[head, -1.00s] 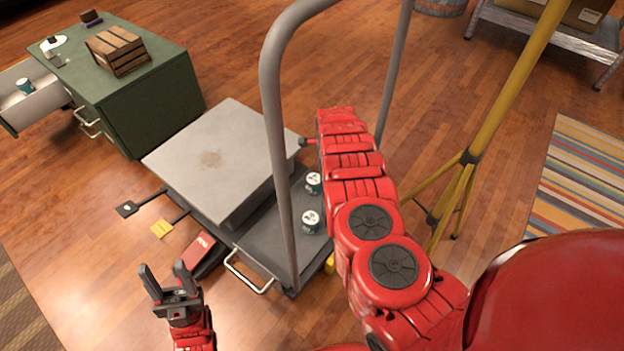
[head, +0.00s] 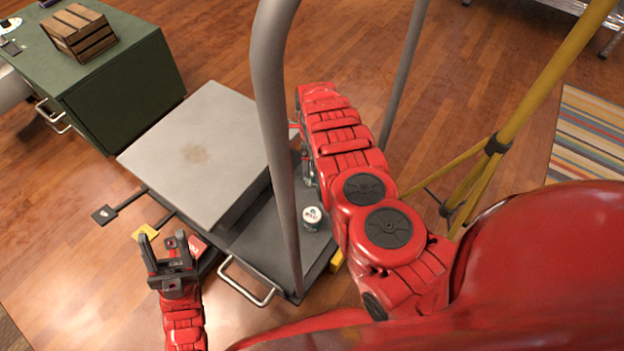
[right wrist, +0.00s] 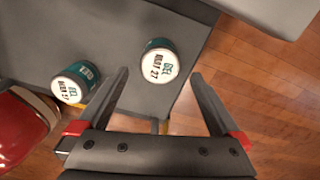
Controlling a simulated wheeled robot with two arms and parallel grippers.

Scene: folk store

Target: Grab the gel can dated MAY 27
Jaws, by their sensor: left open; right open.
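In the right wrist view a teal gel can (right wrist: 158,62) with a white lid stands on the grey cart; its lid appears to read MAY 27. A second similar gel can (right wrist: 75,83) is at its left, its date hard to read. My right gripper (right wrist: 160,78) is open, its fingertips on either side of the first can's near edge, not closed on it. In the head view one can (head: 312,217) shows on the cart deck; my right arm hides the other and most of the right gripper. My left gripper (head: 165,244) is open and empty, left of the cart.
The cart (head: 262,240) carries a large grey block (head: 205,145); its grey handle post (head: 275,120) rises beside my right arm. A yellow stand (head: 500,140) is at the right. A green desk (head: 120,85) with a wooden crate (head: 80,33) is at the upper left.

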